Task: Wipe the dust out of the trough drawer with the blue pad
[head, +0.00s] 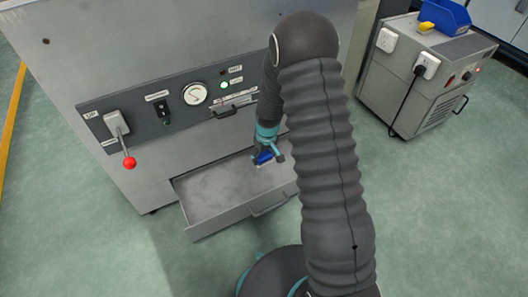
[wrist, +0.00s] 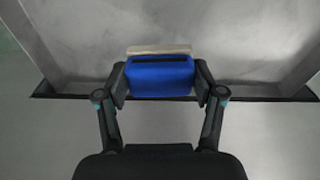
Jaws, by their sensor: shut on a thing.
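The trough drawer (head: 185,213) is pulled out from the lower front of the grey machine. Its floor looks grey and mottled with dust. My gripper (head: 268,156) is over the back right part of the drawer, near the machine's front. It is shut on the blue pad (wrist: 160,78), with one finger on each side. The pad has a black strip and a pale edge on its far side. In the head view the blue pad (head: 262,158) shows as a small patch under my gripper. I cannot tell whether it touches the drawer floor. My arm hides the drawer's right end.
The machine's panel (head: 155,110) above the drawer carries a lever with a red knob (head: 129,162), a gauge (head: 193,94) and a handle. A grey cabinet (head: 405,85) with a blue bin (head: 447,16) stands at right. The floor left of the drawer is clear.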

